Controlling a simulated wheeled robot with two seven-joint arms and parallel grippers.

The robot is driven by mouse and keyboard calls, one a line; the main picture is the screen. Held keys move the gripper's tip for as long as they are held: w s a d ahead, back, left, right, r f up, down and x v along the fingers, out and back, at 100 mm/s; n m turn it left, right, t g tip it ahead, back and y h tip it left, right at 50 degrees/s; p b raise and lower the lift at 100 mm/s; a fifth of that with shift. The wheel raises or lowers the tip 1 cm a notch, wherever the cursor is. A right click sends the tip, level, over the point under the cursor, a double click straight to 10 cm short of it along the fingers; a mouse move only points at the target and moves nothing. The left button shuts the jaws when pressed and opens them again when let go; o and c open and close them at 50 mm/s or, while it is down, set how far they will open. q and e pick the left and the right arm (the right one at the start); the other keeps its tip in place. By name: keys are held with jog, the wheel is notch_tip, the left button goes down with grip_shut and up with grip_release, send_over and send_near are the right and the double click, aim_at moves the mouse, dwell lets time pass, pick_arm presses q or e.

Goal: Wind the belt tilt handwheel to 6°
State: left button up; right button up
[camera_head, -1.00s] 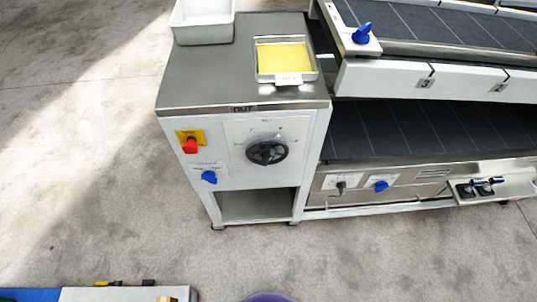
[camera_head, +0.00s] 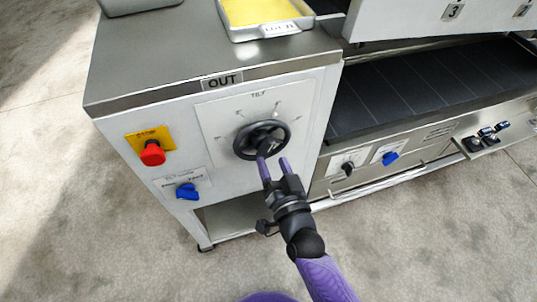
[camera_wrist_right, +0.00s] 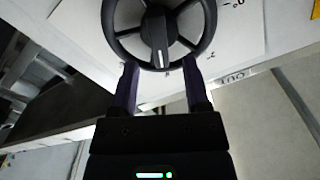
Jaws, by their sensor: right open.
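The belt tilt handwheel (camera_head: 243,150) is a black spoked wheel on the white front panel (camera_head: 222,125) of the machine, under a "TILT" label with a degree scale around it. The scale figures are too small to read surely. In the right wrist view the wheel (camera_wrist_right: 205,15) shows a central hub bar with a white pointer line. My right gripper (camera_head: 273,164) is open, its two purple fingertips at the wheel's lower edge. In the right wrist view the open fingers (camera_wrist_right: 160,75) straddle the wheel's lower rim area; contact cannot be told. My left gripper is not in view.
A red emergency button (camera_head: 152,153) and a blue knob (camera_head: 187,191) sit left of the wheel. A black knob (camera_head: 347,168) and another blue knob (camera_head: 390,158) are on the lower panel at right. A tray with yellow content (camera_head: 258,12) stands on top.

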aim_at(268, 152)
jog(key=shift+b+x, duration=0.35)
jog(key=shift+x, duration=1.35)
jog(key=shift+f, duration=0.1)
grip_shut()
